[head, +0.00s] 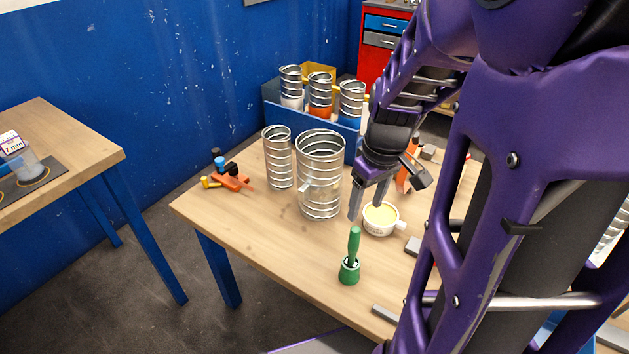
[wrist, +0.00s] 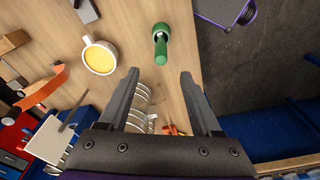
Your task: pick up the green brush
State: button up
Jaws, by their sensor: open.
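A white cup of yellow stuff (head: 381,218) stands close right of the brush. Two spiral ducts (head: 320,175) (head: 278,158) stand behind. An orange tool (head: 232,181) lies at left. A blue bin (head: 275,104) holds more ducts. Grey blocks (head: 413,246) lie at right. The table's front left is clear.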

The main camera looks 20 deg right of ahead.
aim_at(352, 249)
jog(key=f+b, duration=0.1)
jog(key=f, duration=0.4)
jog(key=w+f+b, duration=0.1)
jog(key=f+b, duration=0.1)
jog(key=f, duration=0.4)
jog(key=w+f+b, duration=0.1)
jog(key=f+b, duration=0.1)
jog(key=f, duration=0.4)
jog(key=shift+a, duration=0.4)
jog(key=shift+c, duration=0.2)
jog(key=shift+r, duration=0.1)
grip_shut()
